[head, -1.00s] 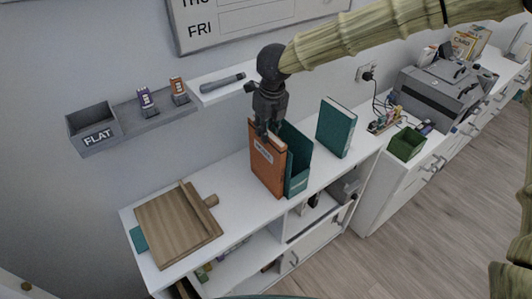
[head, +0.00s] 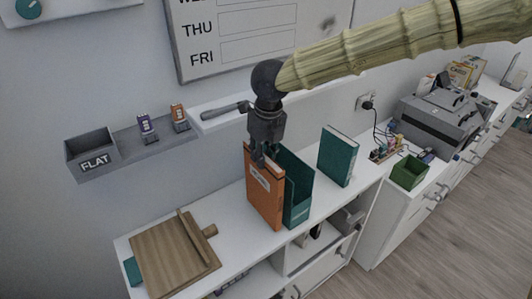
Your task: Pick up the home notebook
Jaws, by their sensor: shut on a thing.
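An orange notebook (head: 263,198) with a white label stands upright on the white desk (head: 232,245); the label is too small to read clearly. My gripper (head: 260,162) reaches down from above and is shut on the orange notebook at its top edge. A teal holder or binder (head: 297,190) stands right beside the orange notebook, on its right. I cannot tell whether the notebook's bottom edge touches the desk.
A teal book (head: 338,156) stands further right. A wooden board (head: 172,255) lies at the left of the desk. A grey wall shelf (head: 122,141) with a FLAT box (head: 88,150) and a white wall shelf (head: 212,116) are behind. A green box (head: 408,173) is at the right.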

